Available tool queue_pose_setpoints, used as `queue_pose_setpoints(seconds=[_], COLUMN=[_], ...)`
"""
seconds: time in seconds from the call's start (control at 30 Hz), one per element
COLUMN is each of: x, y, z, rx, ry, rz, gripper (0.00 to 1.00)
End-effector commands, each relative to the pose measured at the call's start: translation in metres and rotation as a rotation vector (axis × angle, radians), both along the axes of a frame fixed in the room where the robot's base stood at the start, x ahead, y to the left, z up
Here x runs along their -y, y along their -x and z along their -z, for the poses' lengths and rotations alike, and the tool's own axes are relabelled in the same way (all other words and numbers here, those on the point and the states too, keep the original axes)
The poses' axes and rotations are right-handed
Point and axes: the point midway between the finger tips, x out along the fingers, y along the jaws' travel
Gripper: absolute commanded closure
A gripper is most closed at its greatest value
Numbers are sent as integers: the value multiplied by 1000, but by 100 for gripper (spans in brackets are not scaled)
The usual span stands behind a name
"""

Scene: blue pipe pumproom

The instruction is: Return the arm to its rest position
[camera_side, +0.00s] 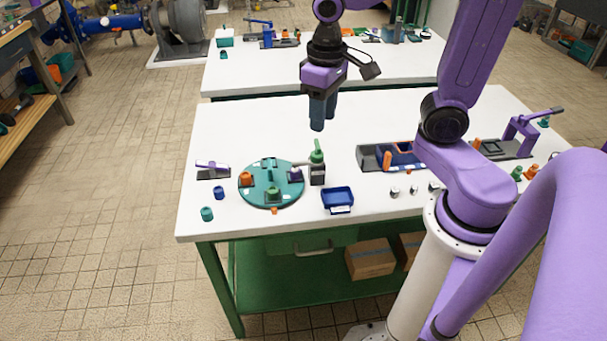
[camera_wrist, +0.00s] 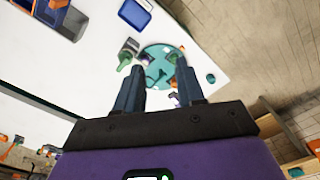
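My gripper (camera_side: 323,121) hangs in the air above the back part of the white table (camera_side: 240,135), with its fingers pointing down. In the wrist view my gripper (camera_wrist: 160,75) has its two dark fingers apart, with nothing held between them. Below the fingers in that view lies the teal round plate (camera_wrist: 153,52), partly hidden by them. In the side view the teal plate (camera_side: 290,194) stands in front of and left of my gripper, and carries several small orange, green and purple pieces.
A blue tray (camera_side: 338,198) sits right of the plate. A dark fixture with a blue and orange part (camera_side: 392,157) lies farther right. A purple clamp (camera_side: 212,169) and small teal (camera_side: 207,213) and blue (camera_side: 219,192) pieces are at left. The table's back left is clear.

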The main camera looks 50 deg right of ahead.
Motion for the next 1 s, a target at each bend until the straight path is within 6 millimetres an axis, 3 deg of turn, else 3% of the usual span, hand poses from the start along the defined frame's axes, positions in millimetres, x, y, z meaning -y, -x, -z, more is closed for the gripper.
queue_pose_setpoints(seconds=[0.37, 0.7, 1.0], x=[-25, -28, -27], y=[72, 134, 150], z=[13, 24, 27], rx=[8, 14, 16], ry=[-3, -4, -6], rz=[-487, -873, -974], gripper=[62, 62, 62])
